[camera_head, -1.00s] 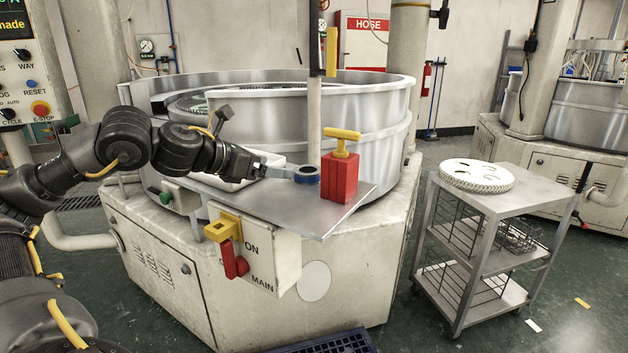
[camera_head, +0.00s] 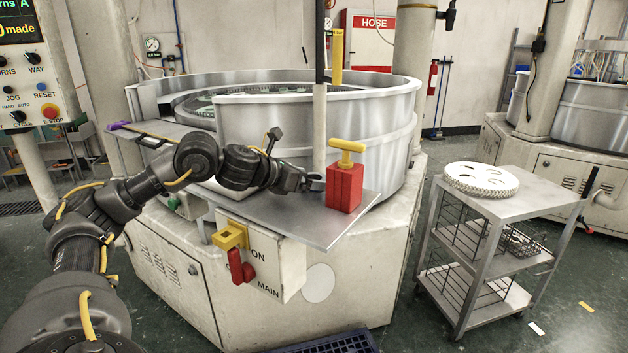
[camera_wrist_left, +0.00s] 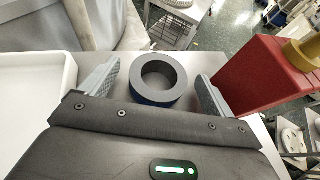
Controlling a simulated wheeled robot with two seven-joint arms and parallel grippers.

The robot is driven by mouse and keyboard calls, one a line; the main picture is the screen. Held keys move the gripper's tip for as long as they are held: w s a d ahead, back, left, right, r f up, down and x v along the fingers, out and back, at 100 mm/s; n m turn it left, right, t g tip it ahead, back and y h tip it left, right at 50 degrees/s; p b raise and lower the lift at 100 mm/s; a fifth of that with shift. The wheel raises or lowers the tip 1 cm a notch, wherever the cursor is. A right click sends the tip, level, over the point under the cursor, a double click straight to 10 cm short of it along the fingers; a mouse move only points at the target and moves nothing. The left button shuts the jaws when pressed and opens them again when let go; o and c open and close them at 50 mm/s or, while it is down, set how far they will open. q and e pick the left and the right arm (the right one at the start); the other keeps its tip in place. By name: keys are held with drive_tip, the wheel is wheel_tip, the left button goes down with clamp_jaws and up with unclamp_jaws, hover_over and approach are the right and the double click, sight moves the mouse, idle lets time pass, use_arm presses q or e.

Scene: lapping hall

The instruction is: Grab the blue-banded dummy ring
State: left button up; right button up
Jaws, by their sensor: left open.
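The dummy ring (camera_wrist_left: 151,99) is a short dark grey ring with a blue band around its side. In the left wrist view it sits on the metal shelf (camera_wrist_left: 205,60), between the two grey fingers of my left gripper (camera_wrist_left: 158,72). The fingers are open, with a visible gap on each side of the ring. In the head view my left gripper (camera_head: 311,181) is low over the shelf, just left of the red block (camera_head: 344,189), and largely hides the ring.
The red block with a yellow T-handle stands close to the right finger. A white tray (camera_wrist_left: 32,95) lies to the left. A grey post (camera_head: 320,130) rises behind the gripper. A yellow and red switch (camera_head: 232,240) is below the shelf. A trolley (camera_head: 530,196) stands at the right.

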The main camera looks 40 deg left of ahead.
use_arm(q)
drive_tip(key=shift+w+f, duration=0.1)
drive_tip(key=shift+w, duration=0.1)
drive_tip(key=c, duration=1.3)
drive_tip(key=shift+c, duration=0.5)
drive_tip(key=shift+r, duration=0.2)
